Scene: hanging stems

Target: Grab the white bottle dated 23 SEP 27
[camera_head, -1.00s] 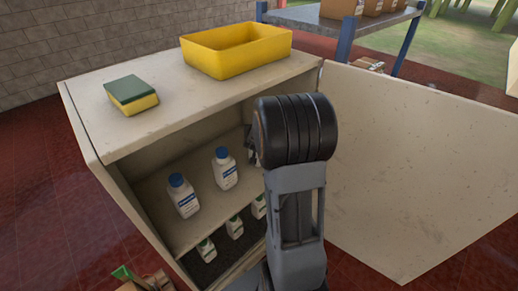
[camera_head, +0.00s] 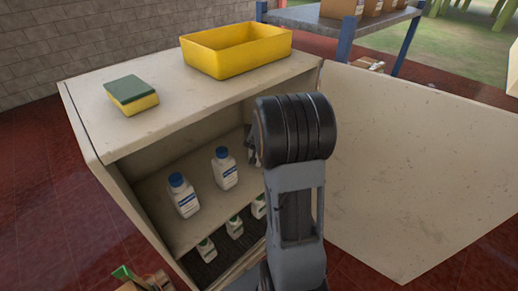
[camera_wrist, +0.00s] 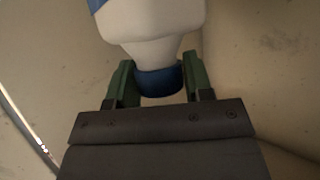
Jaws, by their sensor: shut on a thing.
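In the wrist view a white bottle (camera_wrist: 158,25) with a blue cap (camera_wrist: 160,80) fills the top middle. My gripper (camera_wrist: 158,82) is shut on this bottle, with one green finger on each side of the cap. No date on it can be read. In the head view my arm hides this bottle and most of my gripper inside the cabinet. Two other white bottles with blue caps stand on the upper shelf, one at the left (camera_head: 184,197) and one in the middle (camera_head: 224,170). Their dates are too small to read.
The open cabinet (camera_head: 150,148) has a door (camera_head: 415,165) swung out to the right. Several small white bottles stand on its lower level. A yellow bin (camera_head: 240,52) and a sponge (camera_head: 131,95) sit on top. A blue-legged shelf (camera_head: 345,38) stands behind.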

